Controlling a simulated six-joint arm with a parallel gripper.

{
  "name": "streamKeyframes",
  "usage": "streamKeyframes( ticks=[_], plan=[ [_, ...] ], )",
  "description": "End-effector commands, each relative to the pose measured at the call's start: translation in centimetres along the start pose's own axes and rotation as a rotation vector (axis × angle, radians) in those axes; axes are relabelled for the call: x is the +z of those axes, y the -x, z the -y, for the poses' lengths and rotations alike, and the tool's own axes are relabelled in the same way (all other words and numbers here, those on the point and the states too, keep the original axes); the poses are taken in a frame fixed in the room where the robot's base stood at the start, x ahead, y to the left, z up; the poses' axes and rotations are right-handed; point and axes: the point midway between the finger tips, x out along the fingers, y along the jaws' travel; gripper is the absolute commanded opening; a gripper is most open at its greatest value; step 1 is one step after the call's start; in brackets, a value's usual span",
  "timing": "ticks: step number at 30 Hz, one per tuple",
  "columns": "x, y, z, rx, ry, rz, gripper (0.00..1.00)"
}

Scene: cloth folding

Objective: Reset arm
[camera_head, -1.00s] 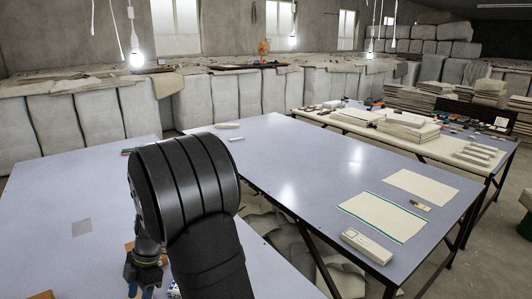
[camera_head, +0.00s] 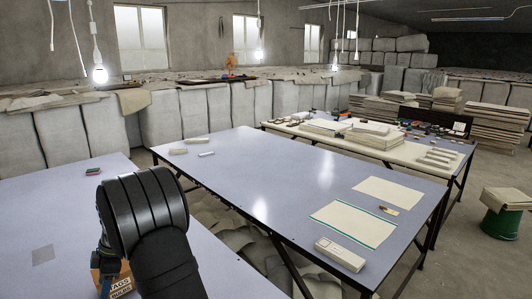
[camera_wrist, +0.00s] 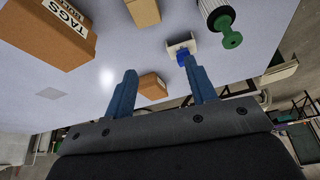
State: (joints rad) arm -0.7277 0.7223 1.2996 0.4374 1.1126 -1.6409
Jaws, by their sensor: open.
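My arm's dark ribbed link is at the lower left in the head view and hides most of my gripper. In the wrist view my gripper (camera_wrist: 160,66) shows two blue fingers spread apart with nothing held between them. It is above the near grey-blue table (camera_head: 62,215). A cream cloth with green edges (camera_head: 352,223) lies flat on the farther table (camera_head: 255,165). A plain cream cloth (camera_head: 389,191) lies flat behind it.
In the wrist view are a TAGS box (camera_wrist: 45,32), two small cardboard boxes (camera_wrist: 143,12) (camera_wrist: 152,88), a white-and-green roll (camera_wrist: 217,17) and a white-and-blue item (camera_wrist: 180,49). A white box (camera_head: 340,254) is by the cream cloth. A green bin (camera_head: 503,222) stands right.

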Motion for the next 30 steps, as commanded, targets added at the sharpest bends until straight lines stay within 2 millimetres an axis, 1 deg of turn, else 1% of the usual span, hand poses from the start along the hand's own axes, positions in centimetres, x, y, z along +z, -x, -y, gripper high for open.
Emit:
streamKeyframes(
  ticks=[1, 3, 15, 21, 30],
  plan=[
    [-0.3, -0.4, -1.0, 0.01, -0.023, 0.0, 0.51],
    [-0.7, -0.9, -2.2, 0.025, -0.06, -0.001, 0.51],
    [-3.2, -3.7, -9.3, 0.12, -0.285, -0.002, 0.51],
    [-4.6, -5.4, -12.3, 0.168, -0.4, -0.002, 0.51],
    [-6.6, -7.8, -16.1, 0.235, -0.563, -0.001, 0.51]
  ],
)
